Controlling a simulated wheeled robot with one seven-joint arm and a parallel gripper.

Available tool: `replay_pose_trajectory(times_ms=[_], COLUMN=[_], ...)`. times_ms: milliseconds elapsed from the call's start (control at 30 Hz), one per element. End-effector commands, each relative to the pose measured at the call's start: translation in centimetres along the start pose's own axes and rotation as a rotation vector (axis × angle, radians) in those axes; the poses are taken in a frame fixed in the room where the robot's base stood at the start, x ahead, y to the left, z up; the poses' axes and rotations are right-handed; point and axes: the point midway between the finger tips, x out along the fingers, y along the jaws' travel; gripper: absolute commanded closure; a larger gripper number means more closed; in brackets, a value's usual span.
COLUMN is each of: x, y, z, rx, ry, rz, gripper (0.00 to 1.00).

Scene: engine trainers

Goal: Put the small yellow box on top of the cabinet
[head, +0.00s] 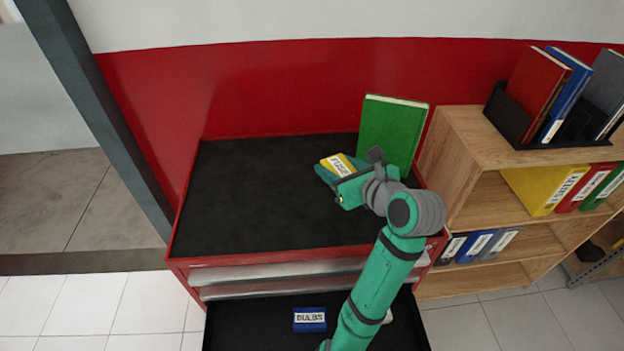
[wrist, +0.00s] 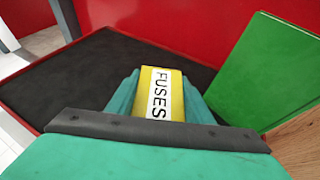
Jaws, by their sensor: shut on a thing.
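The small yellow box (head: 341,163) has a white label reading FUSES. My gripper (head: 340,167) is shut on it, with one teal finger on each side, as the wrist view shows the yellow box (wrist: 161,88) between the fingers. The red cabinet (head: 230,261) has a black top (head: 255,190). The box is over the right part of this top, in front of the green book. I cannot tell whether its underside touches the top. The wrist view also shows the black top (wrist: 75,85).
A green book (head: 391,130) stands upright at the cabinet's back right. The open drawer below holds a blue BULBS box (head: 310,320). A wooden shelf (head: 470,150) with books and binders stands at the right. The left and middle of the black top are clear.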

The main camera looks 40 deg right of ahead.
Motion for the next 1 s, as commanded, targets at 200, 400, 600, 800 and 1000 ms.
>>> replay_pose_trajectory(times_ms=[200,400,600,800,1000], x=[5.0,8.4,9.9,11.4,12.1], y=[1.6,2.2,2.5,2.7,2.7], z=[-0.5,-2.5,-3.3,-5.0,-6.7], rx=[0.001,0.001,0.001,0.002,0.001], ry=[0.003,0.002,-0.001,0.003,0.0], rz=[0.003,0.001,-0.001,-0.002,-0.002], gripper=[0.78,0.78,0.78,0.78,0.78])
